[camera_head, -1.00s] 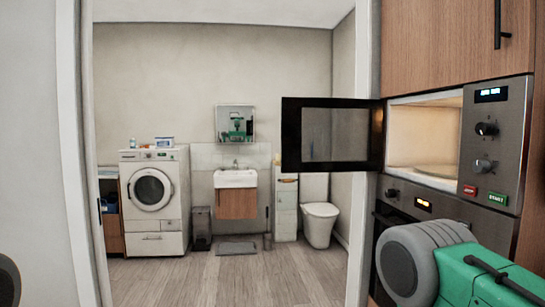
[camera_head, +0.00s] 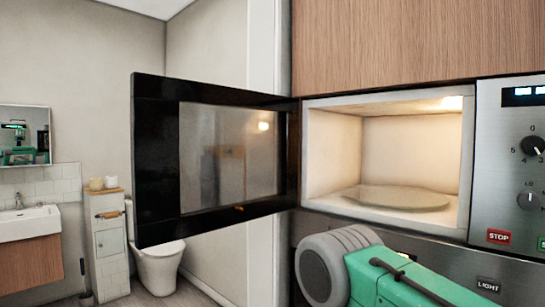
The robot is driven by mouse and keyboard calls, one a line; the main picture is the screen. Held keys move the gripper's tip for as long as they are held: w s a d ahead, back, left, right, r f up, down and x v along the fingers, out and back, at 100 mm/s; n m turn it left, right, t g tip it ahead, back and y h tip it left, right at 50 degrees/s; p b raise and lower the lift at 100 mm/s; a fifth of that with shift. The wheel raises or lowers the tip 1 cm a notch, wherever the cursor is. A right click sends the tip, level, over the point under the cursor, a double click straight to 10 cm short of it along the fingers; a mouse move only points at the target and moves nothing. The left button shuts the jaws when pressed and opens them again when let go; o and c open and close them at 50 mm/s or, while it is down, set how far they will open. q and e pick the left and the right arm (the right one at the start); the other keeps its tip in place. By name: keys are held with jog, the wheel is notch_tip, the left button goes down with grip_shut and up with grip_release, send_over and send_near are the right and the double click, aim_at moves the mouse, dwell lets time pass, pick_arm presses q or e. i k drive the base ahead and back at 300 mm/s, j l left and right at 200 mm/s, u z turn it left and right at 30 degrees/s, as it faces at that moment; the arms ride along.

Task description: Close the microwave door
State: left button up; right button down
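The microwave door (camera_head: 156,160) is black-framed with a glass window and stands wide open, swung out to the left from its hinge. The microwave (camera_head: 333,150) has a lit, pale interior with a round glass turntable (camera_head: 398,198) in it. Its steel control panel (camera_head: 507,180) is at the right edge. A green and grey link of my arm shows at the bottom, below the microwave opening, apart from the door. Neither gripper is in the picture.
Wood cabinet fronts (camera_head: 400,45) are above the microwave. Steel appliance front with a LIGHT button (camera_head: 488,286) is below it. A toilet (camera_head: 158,265), a narrow white cabinet (camera_head: 108,240) and a sink (camera_head: 28,222) stand behind the door at left.

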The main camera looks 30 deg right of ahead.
aim_at(159, 219)
jog(key=i+j+z, duration=0.2)
jog(key=z, duration=0.25)
jog(key=i+j+z, duration=0.4)
jog(key=j+z, duration=0.3)
jog(key=z, duration=0.15)
jog(key=i+j+z, duration=0.15)
jog(key=j+z, duration=0.7)
jog(key=k+j+z, duration=0.15)
jog(key=j, duration=0.2)
jog(key=j+z, duration=0.15)
jog(key=j, duration=0.2)
jog(key=k+j+z, duration=0.2)
jog(key=j, duration=0.15)
jog(key=k+j+z, duration=0.15)
jog(key=j, duration=0.15)
